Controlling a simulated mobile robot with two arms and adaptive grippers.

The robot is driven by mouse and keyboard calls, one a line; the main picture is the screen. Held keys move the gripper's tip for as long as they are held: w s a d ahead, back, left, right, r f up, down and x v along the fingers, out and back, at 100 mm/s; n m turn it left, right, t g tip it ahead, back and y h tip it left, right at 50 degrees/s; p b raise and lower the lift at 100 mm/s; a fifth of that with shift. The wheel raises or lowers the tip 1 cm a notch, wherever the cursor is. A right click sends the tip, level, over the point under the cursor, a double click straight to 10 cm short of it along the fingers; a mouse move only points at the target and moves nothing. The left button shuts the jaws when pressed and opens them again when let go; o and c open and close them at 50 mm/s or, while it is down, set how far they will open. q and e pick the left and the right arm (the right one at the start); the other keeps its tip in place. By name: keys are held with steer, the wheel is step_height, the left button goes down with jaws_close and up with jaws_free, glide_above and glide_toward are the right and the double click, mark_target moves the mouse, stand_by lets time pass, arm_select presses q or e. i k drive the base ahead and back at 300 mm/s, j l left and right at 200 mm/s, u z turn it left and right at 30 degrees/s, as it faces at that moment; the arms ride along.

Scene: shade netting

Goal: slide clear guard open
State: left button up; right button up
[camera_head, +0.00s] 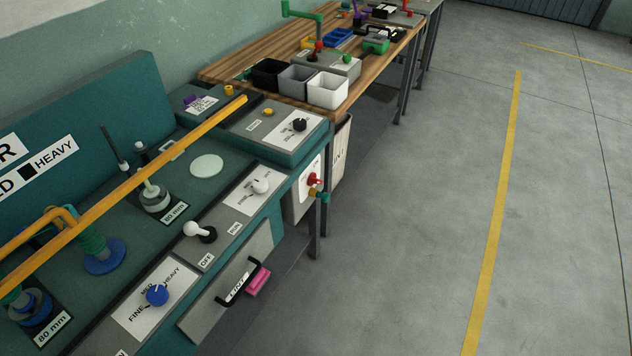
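I cannot make out a clear guard for certain; no transparent panel stands out in this view. A long yellow-orange bar (150,176) runs slantwise above the teal machine bench (225,175), from the lower left to near the grey control panel. I cannot tell whether it belongs to a guard. Under it are a blue-based spindle with a green coil (98,250) and a grey spindle (154,197), near "80 mm" labels. Neither my left nor my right gripper is in view.
The bench front has a blue knob (157,295), a white lever (197,229), and a grey drawer with a black handle (239,282) and a pink block (259,283). Black, grey and white bins (327,90) stand on a wooden table. The floor (420,220) at right is clear.

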mark_target(14, 278)
steer(key=u, duration=1.85)
